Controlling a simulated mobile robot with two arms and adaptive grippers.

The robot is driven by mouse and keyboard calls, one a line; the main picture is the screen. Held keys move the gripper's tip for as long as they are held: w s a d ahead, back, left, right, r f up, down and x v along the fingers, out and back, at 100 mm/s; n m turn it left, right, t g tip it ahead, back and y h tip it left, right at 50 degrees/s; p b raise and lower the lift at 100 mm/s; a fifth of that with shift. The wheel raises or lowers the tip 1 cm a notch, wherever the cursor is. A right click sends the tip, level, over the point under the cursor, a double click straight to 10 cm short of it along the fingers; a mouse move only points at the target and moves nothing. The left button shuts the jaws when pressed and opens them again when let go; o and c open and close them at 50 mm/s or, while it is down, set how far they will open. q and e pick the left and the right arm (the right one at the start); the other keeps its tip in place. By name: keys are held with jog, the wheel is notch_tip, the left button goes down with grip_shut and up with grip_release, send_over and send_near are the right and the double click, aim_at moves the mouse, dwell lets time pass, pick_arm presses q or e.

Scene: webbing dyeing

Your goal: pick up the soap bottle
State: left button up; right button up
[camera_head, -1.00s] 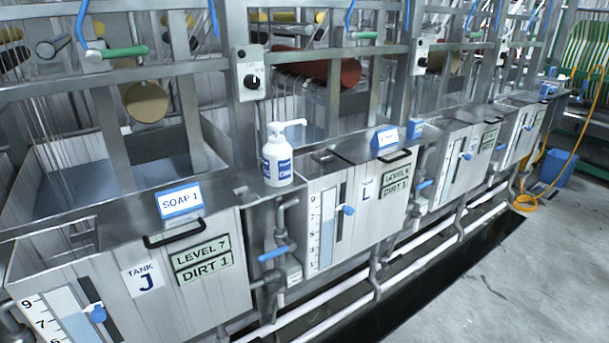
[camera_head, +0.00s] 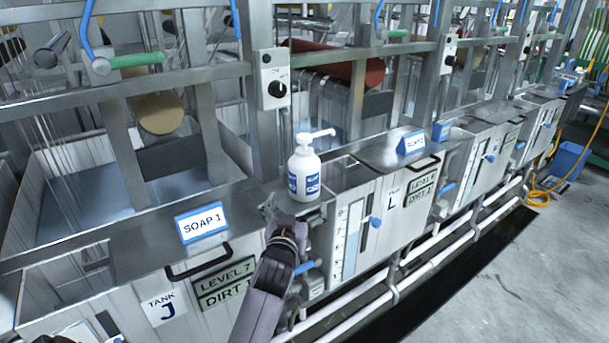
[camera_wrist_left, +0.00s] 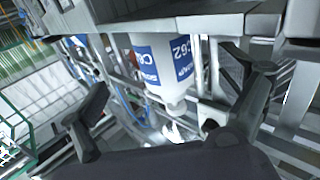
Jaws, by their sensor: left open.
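The soap bottle (camera_head: 304,170) is white with a pump top and a blue label. It stands upright on the steel ledge between tank J and tank L. My left gripper (camera_head: 295,211) is open, just in front of the bottle and low by its base, and hides part of the ledge edge. In the left wrist view the bottle (camera_wrist_left: 160,68) appears upside down, between the open fingers of my left gripper (camera_wrist_left: 170,108) and beyond them. I see no finger closed on it. My right gripper is not in view.
A blue-and-white SOAP 1 sign (camera_head: 202,222) stands left of the bottle on the tank top. A similar blue sign (camera_head: 411,143) stands to the right. A steel upright with a switch box (camera_head: 275,80) rises behind the bottle.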

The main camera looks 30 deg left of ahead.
aim_at(302, 189)
pick_arm(q)
jog(key=x, duration=0.5)
jog(key=shift+w+p, duration=0.15)
jog(key=shift+p, duration=0.2)
jog(key=shift+w+a+r, duration=0.1)
jog(key=shift+w+a, duration=0.05)
jog(key=p+x, duration=0.1)
jog(key=x, duration=0.3)
jog(key=shift+a+r+p, duration=0.15)
jog(key=shift+a+p, duration=0.05)
jog(key=shift+p, duration=0.1)
jog(key=shift+w+a, duration=0.15)
jog(key=shift+w, duration=0.3)
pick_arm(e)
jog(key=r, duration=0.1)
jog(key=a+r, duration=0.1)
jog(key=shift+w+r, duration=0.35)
pick_arm(q)
jog(key=shift+c, duration=0.4)
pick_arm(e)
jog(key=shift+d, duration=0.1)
